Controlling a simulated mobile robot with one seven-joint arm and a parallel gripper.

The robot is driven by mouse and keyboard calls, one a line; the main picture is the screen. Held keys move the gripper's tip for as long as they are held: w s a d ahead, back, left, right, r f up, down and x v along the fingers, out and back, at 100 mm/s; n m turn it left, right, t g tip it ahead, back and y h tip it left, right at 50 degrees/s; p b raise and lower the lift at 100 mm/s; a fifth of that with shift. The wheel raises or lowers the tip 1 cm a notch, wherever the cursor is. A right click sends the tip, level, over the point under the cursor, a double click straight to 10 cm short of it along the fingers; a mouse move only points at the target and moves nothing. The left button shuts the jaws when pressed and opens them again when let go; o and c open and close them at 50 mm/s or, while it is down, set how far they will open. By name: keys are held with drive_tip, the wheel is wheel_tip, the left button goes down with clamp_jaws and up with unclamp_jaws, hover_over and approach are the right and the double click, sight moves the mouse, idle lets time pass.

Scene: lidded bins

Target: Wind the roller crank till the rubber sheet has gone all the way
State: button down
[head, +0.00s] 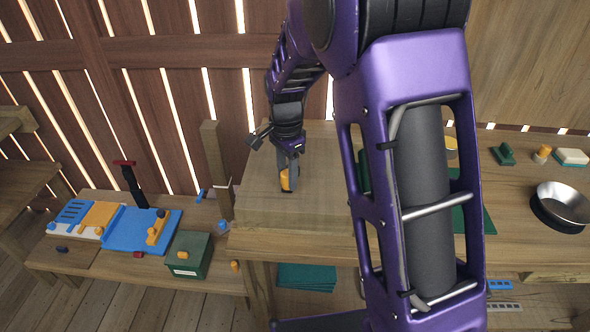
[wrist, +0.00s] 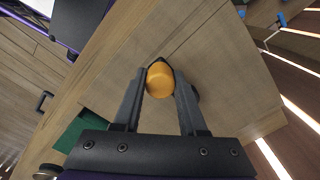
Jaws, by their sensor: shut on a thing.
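An orange knob (head: 285,182), which I take to be the crank's handle, stands over the top of a wooden box (head: 270,215). My gripper (head: 288,176) comes down from above and is shut on this knob. In the wrist view the knob (wrist: 160,79) sits between the two dark fingers, with a small black part behind it. The rest of the crank and the roller are hidden or too small to make out. A dark green sheet (head: 472,220) lies on the bench right of the box, partly behind my arm. I cannot tell whether it is the rubber sheet.
A wooden post (head: 217,165) stands at the box's left. The lower left bench holds a blue tray (head: 120,232) and a green box (head: 188,256). Green sheets (head: 305,278) lie below the bench. A metal bowl (head: 563,203) stands at the right.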

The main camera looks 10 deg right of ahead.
drive_tip(key=shift+w+a+m+p, duration=0.2)
drive_tip(key=shift+a+m+p, duration=0.2)
drive_tip(key=shift+m, duration=0.35)
drive_tip(key=shift+w+a+m+p, duration=0.25)
drive_tip(key=shift+a+m, duration=0.2)
drive_tip(key=shift+m, duration=0.3)
drive_tip(key=shift+c, duration=2.3)
unclamp_jaws()
wheel_tip(320, 180, up, 18)
drive_tip(key=p, duration=0.1)
drive_tip(key=shift+f+p, duration=0.25)
drive_tip(key=shift+p, duration=0.15)
